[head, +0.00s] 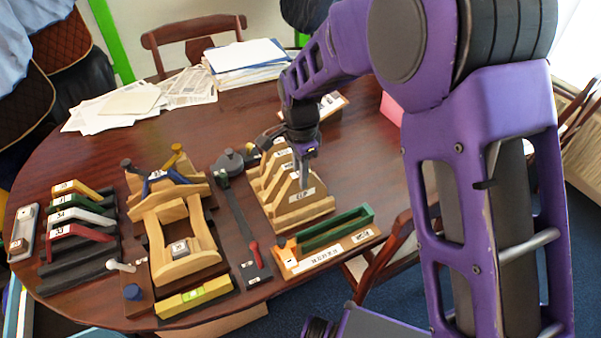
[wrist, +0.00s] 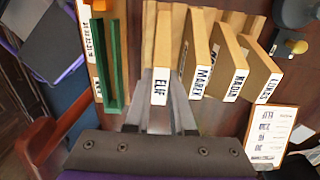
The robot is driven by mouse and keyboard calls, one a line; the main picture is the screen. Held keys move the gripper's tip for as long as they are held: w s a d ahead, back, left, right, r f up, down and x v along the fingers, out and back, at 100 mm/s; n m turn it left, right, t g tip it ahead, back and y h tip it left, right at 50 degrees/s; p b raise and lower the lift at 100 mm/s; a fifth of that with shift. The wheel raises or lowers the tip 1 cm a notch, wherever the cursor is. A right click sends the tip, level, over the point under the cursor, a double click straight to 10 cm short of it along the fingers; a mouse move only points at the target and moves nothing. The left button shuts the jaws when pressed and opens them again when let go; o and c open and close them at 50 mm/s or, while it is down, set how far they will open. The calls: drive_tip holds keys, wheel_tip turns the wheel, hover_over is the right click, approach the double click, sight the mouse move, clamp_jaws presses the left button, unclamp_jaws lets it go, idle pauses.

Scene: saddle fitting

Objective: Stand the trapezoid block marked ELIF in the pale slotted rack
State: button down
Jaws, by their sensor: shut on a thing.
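The trapezoid block marked ELIF (head: 302,196) is pale wood with a white label. It also shows in the wrist view (wrist: 161,87), upright between my fingers. My gripper (head: 304,181) reaches down from above and is shut on this block; in the wrist view the fingers (wrist: 160,108) flank its label end. The pale slotted rack (head: 303,217) lies under the block, and its bare strips show in the wrist view (wrist: 149,22) left of ELIF. Blocks marked MARK (wrist: 200,81), NADIA (wrist: 237,85) and LUKAS (wrist: 262,89) stand in a row beside it. I cannot tell whether ELIF is fully seated.
A green-walled tray (head: 337,229) with a wooden label board stands close to the rack's front. A dark lever tool (head: 238,215) lies left of the rack. A wooden saddle-like form (head: 184,240) and coloured blocks (head: 80,215) fill the left. Papers (head: 243,56) lie behind.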

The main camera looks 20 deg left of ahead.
drive_tip(key=shift+f+b, duration=0.35)
drive_tip(key=shift+f, duration=0.35)
idle(0.9)
idle(0.7)
drive_tip(key=shift+c, duration=1.4)
unclamp_jaws()
drive_tip(key=shift+r+p, duration=1.8)
drive_tip(key=shift+r, duration=0.75)
drive_tip(key=shift+r+p, duration=0.8)
drive_tip(key=shift+r, duration=0.65)
